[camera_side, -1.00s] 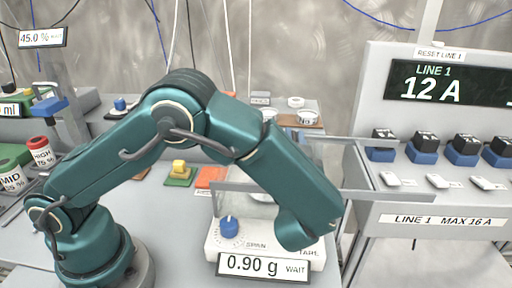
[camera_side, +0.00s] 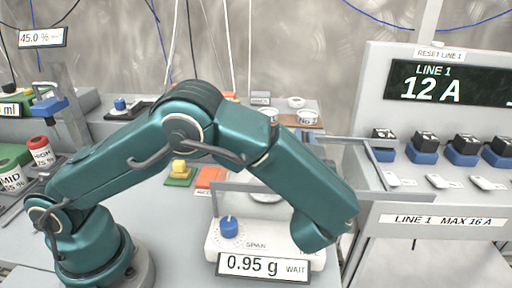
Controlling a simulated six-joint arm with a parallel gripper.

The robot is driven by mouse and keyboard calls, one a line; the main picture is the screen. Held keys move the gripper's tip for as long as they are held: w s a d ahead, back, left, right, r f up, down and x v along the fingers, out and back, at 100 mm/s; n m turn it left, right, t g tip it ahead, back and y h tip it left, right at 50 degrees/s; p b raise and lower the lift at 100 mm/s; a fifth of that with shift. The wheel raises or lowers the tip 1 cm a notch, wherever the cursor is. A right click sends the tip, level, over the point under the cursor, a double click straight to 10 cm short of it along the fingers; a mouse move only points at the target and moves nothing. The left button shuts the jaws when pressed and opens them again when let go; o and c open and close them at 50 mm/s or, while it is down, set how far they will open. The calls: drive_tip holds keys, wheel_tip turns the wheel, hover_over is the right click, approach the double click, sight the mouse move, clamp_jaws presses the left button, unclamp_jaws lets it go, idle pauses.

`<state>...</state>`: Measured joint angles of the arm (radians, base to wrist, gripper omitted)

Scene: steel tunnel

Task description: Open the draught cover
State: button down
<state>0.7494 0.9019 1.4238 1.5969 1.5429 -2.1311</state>
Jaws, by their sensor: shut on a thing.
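The balance (camera_side: 215,240) stands at the front centre, with a blue SPAN knob (camera_side: 229,228) and a display (camera_side: 262,266) reading 0.95 g WAIT. A clear, grey-edged panel (camera_side: 232,200) stands on it, and a round pan (camera_side: 266,197) shows behind it. A grey frame (camera_side: 378,165), seemingly part of the draught cover, sticks out to the right behind my arm, off the balance. My wrist is in front of the balance's right side. My gripper's fingers are hidden behind the wrist, so I cannot see what they hold.
The LINE 1 panel (camera_side: 450,85) reads 12 A, above several blue-and-black switches (camera_side: 422,148). Its bench edge (camera_side: 440,220) is close to the frame. A yellow block (camera_side: 179,168) on a green pad and an orange pad (camera_side: 211,177) lie left of the balance. Weights (camera_side: 307,118) sit behind.

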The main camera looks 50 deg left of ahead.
sight(341, 175)
drive_tip(key=shift+w+d, duration=2.35)
drive_tip(key=shift+d, duration=0.15)
drive_tip(key=c, duration=0.9)
unclamp_jaws()
drive_tip(key=shift+v, duration=2.55)
